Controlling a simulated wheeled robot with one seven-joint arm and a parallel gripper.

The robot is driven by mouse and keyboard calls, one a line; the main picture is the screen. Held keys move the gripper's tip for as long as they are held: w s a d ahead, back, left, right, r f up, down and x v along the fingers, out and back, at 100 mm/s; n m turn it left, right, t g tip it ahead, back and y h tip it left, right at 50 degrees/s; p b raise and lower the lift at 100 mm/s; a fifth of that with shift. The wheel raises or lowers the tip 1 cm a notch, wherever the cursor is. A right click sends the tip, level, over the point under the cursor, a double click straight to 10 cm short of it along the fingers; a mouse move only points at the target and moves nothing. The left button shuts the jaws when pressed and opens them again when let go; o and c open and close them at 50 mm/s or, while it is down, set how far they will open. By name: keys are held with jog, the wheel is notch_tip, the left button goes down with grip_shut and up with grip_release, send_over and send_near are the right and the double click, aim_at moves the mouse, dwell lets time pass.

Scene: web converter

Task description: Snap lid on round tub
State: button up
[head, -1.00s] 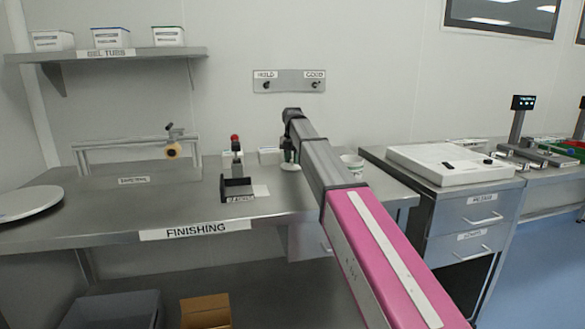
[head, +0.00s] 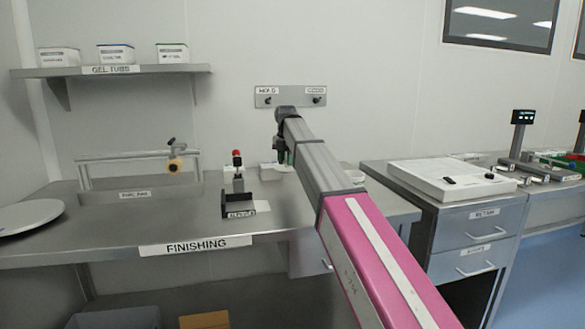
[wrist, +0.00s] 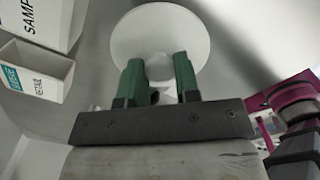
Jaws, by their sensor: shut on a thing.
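The lid (wrist: 160,30) is a white round disc with a small raised part at its middle, seen in the wrist view. My gripper (wrist: 160,75) has two green fingers shut on that raised part, and the disc spreads out beyond the fingertips. In the head view my gripper (head: 284,154) is over the back of the finishing bench, partly hidden by my arm. The lid cannot be made out clearly there. A pale round tub (head: 354,173) stands on the bench just right of my arm, mostly hidden behind it.
The finishing bench (head: 110,220) carries a dark stand with a red knob (head: 238,180), a rail fixture (head: 125,156) and a white disc (head: 28,216) at left. White bins labelled SAMPLE and RETAIL (wrist: 38,75) are close at left in the wrist view. A drawer cabinet (head: 470,235) stands right.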

jog(key=s+a+r, duration=0.3)
jog(key=s+r, duration=0.1)
jog(key=s, duration=0.1)
jog(key=d+r+m, duration=0.3)
jog(key=d+m, duration=0.3)
jog(key=d, duration=2.2)
jog(key=shift+w+d+f, duration=0.1)
jog(key=shift+f, duration=3)
jog(key=shift+f, duration=0.15)
jog(key=o, duration=1.4)
jog(key=shift+o, duration=0.2)
notch_tip(320, 180, up, 7)
